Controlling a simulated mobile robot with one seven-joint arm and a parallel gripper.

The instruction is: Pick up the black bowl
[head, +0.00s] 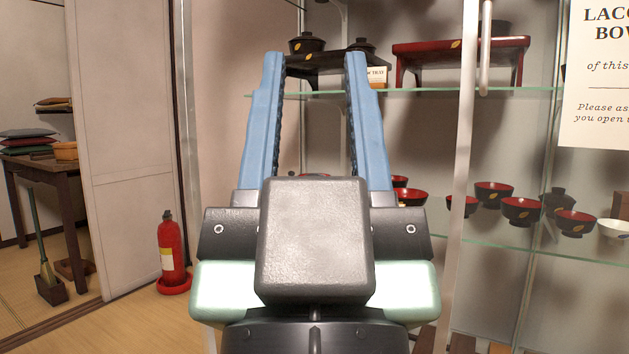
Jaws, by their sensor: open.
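Several black bowls with red insides and gold leaf marks, such as this black bowl (521,212), stand on the lower glass shelf (520,256) at the right. A black lidded bowl (558,201) stands among them. Two more black lidded bowls (307,43) sit on a dark stand on the upper shelf. I cannot tell which one is the task's bowl. My gripper (315,62) is open in front of the shelves, its blue fingers apart with nothing held. A red rim shows low between the fingers, mostly hidden by my gripper body.
A metal door frame post (463,160) stands upright right of my gripper. A red stand (462,47) is on the upper glass shelf (420,91). A white bowl (614,230) and a sign (600,80) are at the right. A fire extinguisher (171,250) stands on the floor at left.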

